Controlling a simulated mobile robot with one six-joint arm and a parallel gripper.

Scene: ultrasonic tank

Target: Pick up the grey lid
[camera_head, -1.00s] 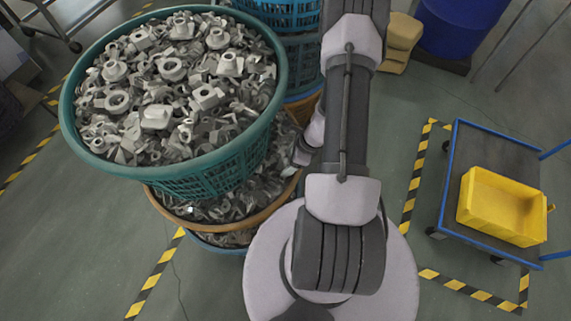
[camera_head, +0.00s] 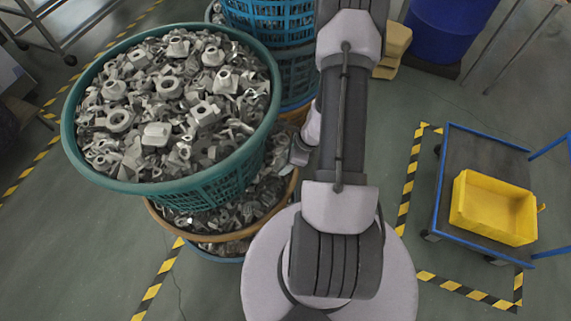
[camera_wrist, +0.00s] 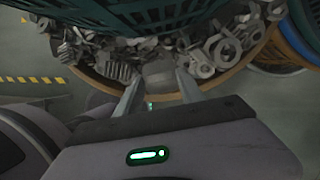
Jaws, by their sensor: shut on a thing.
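In the wrist view, my gripper (camera_wrist: 158,92) is at the rim of the lower basket of metal parts. Its two fingers stand on either side of a smooth grey block-like piece, which looks like the grey lid (camera_wrist: 158,73), and are shut on it. The piece is at the edge of the heap, near the brown rim; whether it still touches the parts behind it I cannot tell. In the head view, my gripper (camera_head: 300,152) shows only in part beside my arm, and the held piece cannot be made out there.
A teal basket (camera_head: 205,187) full of metal parts stands above the brown-rimmed basket (camera_head: 165,215). Blue baskets (camera_head: 296,75) stand behind. A yellow bin (camera_head: 493,232) sits on a blue-framed cart (camera_head: 475,150) at right. Striped tape marks the floor; open floor lies between.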

